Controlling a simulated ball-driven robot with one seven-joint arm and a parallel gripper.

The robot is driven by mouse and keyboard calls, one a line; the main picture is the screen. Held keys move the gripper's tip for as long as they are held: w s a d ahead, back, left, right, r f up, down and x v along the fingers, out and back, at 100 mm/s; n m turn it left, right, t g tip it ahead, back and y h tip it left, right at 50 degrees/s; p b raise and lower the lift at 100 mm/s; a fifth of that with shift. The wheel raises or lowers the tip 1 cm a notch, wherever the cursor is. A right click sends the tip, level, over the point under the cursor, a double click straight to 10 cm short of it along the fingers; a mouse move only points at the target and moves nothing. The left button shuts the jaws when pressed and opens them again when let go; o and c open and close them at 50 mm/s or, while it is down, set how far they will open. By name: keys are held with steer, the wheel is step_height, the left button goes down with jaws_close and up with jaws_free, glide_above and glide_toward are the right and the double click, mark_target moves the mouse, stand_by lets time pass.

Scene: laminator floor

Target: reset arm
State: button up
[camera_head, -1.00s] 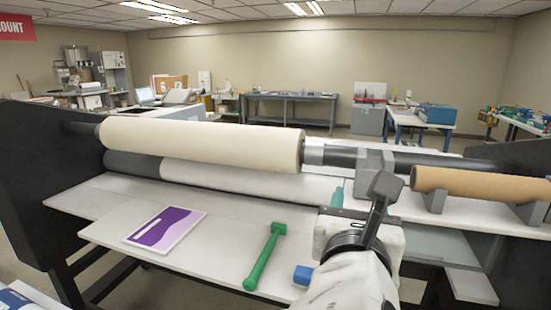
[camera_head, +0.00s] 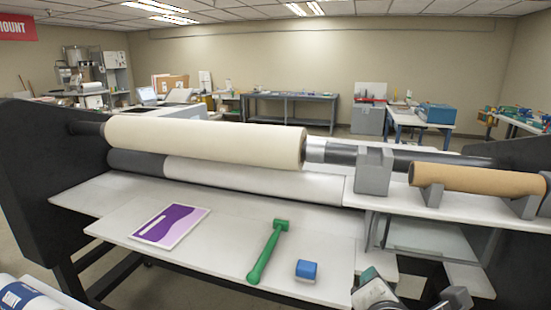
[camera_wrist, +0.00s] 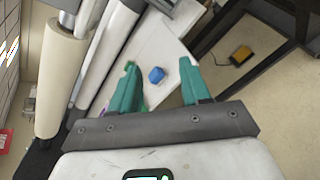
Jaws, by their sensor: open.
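My gripper (camera_wrist: 160,85) is open and empty in the wrist view, its two teal fingers spread apart. Beyond and between the fingers lies a small blue block (camera_wrist: 156,75) on the white table. In the head view, parts of my arm show low at the bottom right, below the table's front edge; the fingers cannot be made out clearly there. The blue block (camera_head: 306,270) sits on the front table (camera_head: 215,240), right of a green long-handled tool (camera_head: 267,252). A purple and white printed panel (camera_head: 171,226) lies flat to the left.
Behind the table is the laminator with a large cream roll (camera_head: 205,142) over a white lower roller (camera_head: 255,180). A brown roll (camera_head: 478,180) rests on grey supports at right.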

steer(key=s+d+f+m+g+y, duration=0.1)
steer(key=s+d+f+m+g, duration=0.2)
steer(key=f, duration=0.4)
steer(key=s+d+f+m+g, duration=0.1)
steer(key=s+f+m, duration=0.35)
steer(key=f, duration=0.25)
steer(key=s+d+f+m+g+y, duration=0.1)
steer(key=s+d+f+m+g, duration=0.2)
steer(key=s+f+m, duration=0.5)
steer(key=s+d+f+m+g+y, duration=0.2)
steer(key=s+f+m, duration=0.6)
steer(key=s, duration=0.6)
steer(key=shift+s+d+f+m+g, duration=0.3)
steer(key=shift+d+m+g, duration=0.2)
steer(key=shift+g, duration=0.6)
